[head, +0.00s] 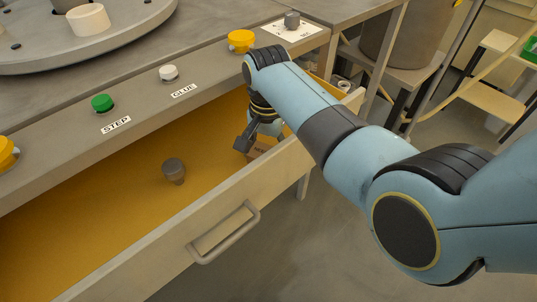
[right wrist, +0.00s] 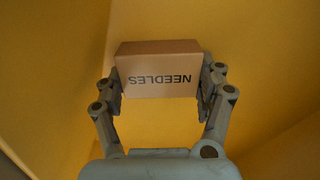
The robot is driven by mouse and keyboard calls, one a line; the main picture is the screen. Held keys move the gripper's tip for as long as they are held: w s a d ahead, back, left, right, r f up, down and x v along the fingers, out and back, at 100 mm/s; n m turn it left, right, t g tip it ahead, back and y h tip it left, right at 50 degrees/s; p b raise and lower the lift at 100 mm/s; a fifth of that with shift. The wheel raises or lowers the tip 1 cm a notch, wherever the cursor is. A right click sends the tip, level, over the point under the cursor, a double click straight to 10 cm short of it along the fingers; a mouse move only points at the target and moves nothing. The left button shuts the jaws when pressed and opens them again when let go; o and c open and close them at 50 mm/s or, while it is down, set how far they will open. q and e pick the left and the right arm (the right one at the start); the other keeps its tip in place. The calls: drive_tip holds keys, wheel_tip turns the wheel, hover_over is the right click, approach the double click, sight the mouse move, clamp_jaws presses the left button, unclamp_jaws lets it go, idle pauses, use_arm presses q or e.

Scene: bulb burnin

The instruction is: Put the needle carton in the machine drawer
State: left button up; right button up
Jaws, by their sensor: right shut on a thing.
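The needle carton (right wrist: 158,68) is a small brown box. Its "NEEDLES" label reads upside down in the right wrist view. My right gripper (right wrist: 160,90) is shut on it, one finger on each side. In the head view the right gripper (head: 252,137) reaches down inside the open machine drawer (head: 222,200), at its right end, and the carton (head: 259,149) shows only partly beside the fingers. The drawer has a yellow floor and a grey front with a handle. I cannot tell whether the carton touches the drawer floor. My left gripper is not in view.
A small grey-brown knob-like object (head: 173,171) stands on the drawer floor left of the gripper. Above the drawer, the machine front carries a green button (head: 102,103), a white button (head: 168,73) and yellow buttons (head: 241,41). The drawer floor at left is clear.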

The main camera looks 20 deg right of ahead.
drive_tip(key=o, duration=0.8)
wheel_tip(320, 180, up, 12)
drive_tip(key=p, duration=0.3)
drive_tip(key=shift+r+p, duration=0.15)
drive_tip(key=shift+p, duration=0.15)
